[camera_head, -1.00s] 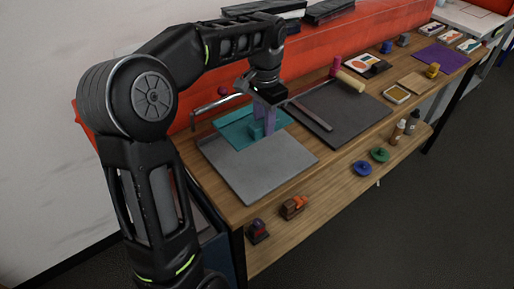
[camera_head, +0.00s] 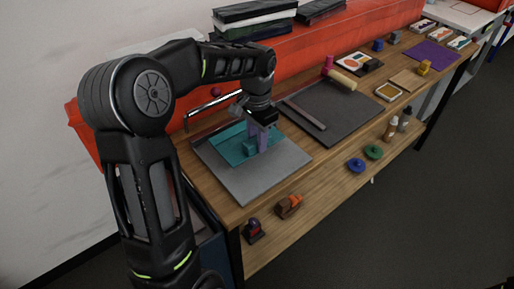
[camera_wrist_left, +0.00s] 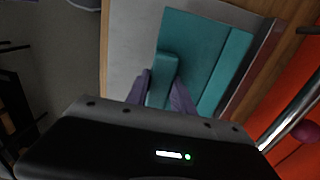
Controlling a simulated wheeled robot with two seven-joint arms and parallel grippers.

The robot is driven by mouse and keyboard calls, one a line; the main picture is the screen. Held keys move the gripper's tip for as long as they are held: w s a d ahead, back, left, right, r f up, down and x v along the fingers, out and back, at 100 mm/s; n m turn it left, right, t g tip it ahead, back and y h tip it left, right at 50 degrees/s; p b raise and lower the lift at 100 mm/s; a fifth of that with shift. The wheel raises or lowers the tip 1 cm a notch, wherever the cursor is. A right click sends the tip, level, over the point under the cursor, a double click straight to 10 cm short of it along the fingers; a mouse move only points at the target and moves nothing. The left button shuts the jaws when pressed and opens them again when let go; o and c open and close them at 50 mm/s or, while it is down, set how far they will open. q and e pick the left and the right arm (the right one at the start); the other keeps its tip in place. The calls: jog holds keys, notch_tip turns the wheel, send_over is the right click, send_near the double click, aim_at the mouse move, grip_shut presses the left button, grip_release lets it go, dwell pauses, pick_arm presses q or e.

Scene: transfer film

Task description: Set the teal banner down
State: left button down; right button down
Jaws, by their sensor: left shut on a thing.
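The teal banner (camera_head: 233,149) is a flat teal sheet with a raised block-like grip on it. It lies over, or just above, the grey board (camera_head: 262,180) at the near left of the table; I cannot tell whether it touches. My left gripper (camera_head: 262,140) points down with its purple fingers shut on the banner's raised grip. In the left wrist view the banner (camera_wrist_left: 190,43) spreads beyond the fingers of my left gripper (camera_wrist_left: 165,92), over the grey board (camera_wrist_left: 132,40). My right gripper is not in view.
A dark board (camera_head: 345,112) with a grey bar lies to the right on the wooden table (camera_head: 207,184). A metal rod (camera_head: 213,104) runs behind the grey board. Small stamps (camera_head: 289,206) and discs (camera_head: 356,165) stand on the lower front shelf. A red-orange block (camera_head: 330,40) lines the back.

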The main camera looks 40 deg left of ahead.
pick_arm(q)
jog(key=shift+f, duration=1.85)
jog(key=shift+f, duration=0.25)
jog(key=c, duration=1.1)
grip_release()
jog(key=shift+r, duration=0.1)
notch_tip(320, 180, up, 12)
jog(key=shift+r, duration=0.2)
